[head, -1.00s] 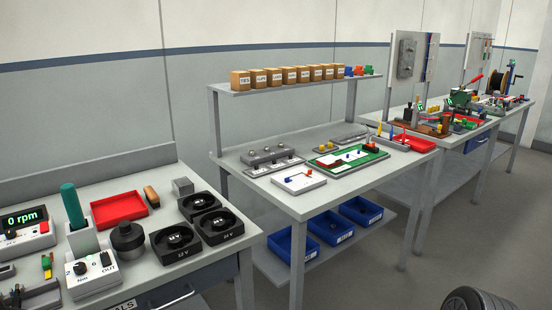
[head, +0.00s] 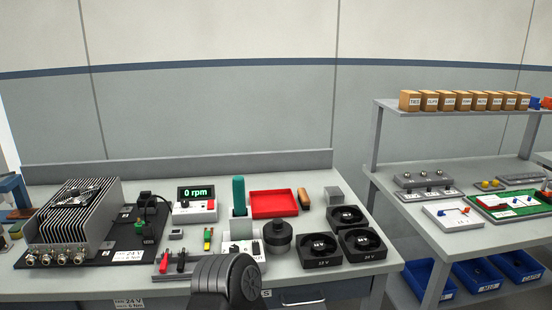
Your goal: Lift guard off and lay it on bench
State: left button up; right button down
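A large finned heatsink unit (head: 112,225) stands at the left of the bench (head: 300,278). A dark fan with what looks like its guard (head: 80,192) sits on top of the unit. The guard is small and dark here, so I cannot make out its edges or fasteners. Neither of my grippers is in view. A dark rounded part of my own arm shows at the bottom middle, in front of the bench edge.
An rpm display (head: 196,193), a red tray (head: 273,204), a green-handled tool (head: 239,196) and a torque box (head: 242,249) stand mid-bench. Three black fans (head: 319,249) lie at the right. A strip of bench behind the red tray looks free. A second table (head: 440,230) stands right.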

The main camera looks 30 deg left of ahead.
aim_at(75, 192)
jog(key=u, duration=2.2)
jog(key=j+z, duration=0.1)
jog(key=z, duration=0.55)
jog(key=j+z, duration=0.3)
jog(key=j, duration=0.2)
jog(key=j+z, duration=0.3)
jog(key=j, duration=0.2)
jog(key=k+j+z, duration=0.15)
jog(key=j+z, duration=0.15)
jog(key=j, duration=0.2)
jog(key=k+j, duration=0.1)
jog(key=j, duration=0.35)
jog(key=k+j, duration=0.1)
jog(key=j, duration=0.3)
